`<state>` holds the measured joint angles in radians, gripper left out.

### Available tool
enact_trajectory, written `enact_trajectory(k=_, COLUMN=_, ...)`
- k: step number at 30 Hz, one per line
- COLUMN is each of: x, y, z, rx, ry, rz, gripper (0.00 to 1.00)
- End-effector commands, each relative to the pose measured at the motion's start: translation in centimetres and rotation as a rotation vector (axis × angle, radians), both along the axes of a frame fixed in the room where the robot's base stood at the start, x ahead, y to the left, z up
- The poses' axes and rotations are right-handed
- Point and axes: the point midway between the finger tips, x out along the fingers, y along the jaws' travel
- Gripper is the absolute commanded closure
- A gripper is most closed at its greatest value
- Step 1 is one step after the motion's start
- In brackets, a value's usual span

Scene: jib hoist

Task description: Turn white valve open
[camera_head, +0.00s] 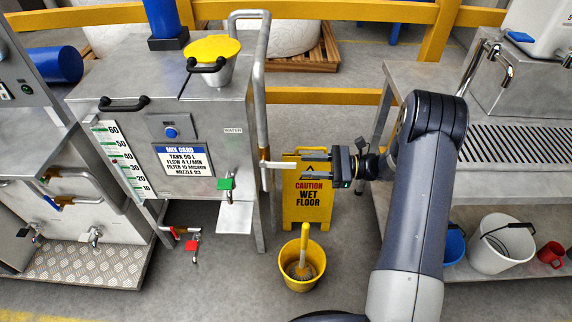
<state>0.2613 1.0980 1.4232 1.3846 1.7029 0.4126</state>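The white valve lever (279,165) sticks out to the right from the vertical metal pipe (257,88) at the right side of the steel tank cabinet. It lies about level in the picture. My gripper (303,168) comes in from the right with its two fingers apart, one above and one below in the picture. The fingertips are close to the lever's free end. I cannot tell whether they touch it or whether the end lies between them.
A yellow wet-floor sign (308,206) stands behind the fingers, with a yellow bucket and brush (302,270) in front. A green-handled tap (225,184) and a red-handled tap (192,245) are to the left. A steel bench (420,80) stands at right.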

Motion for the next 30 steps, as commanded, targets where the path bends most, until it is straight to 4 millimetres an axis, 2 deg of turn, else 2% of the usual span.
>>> enact_trajectory(k=1, x=0.0, y=1.2, z=0.0, rx=0.000, ry=0.001, rz=0.004, gripper=0.64)
enact_trajectory(k=6, x=0.1, y=4.3, z=0.0, rx=-0.001, ry=-0.001, rz=0.004, gripper=0.64)
enact_trajectory(k=12, x=0.2, y=6.5, z=0.0, rx=0.000, ry=-0.001, rz=0.000, gripper=0.64)
enact_trajectory(k=23, x=0.2, y=7.0, z=0.0, rx=-0.001, ry=-0.001, rz=-0.001, gripper=0.64)
enact_trajectory(k=30, x=0.2, y=7.0, z=0.0, rx=-0.001, ry=-0.001, rz=-0.001, gripper=0.83)
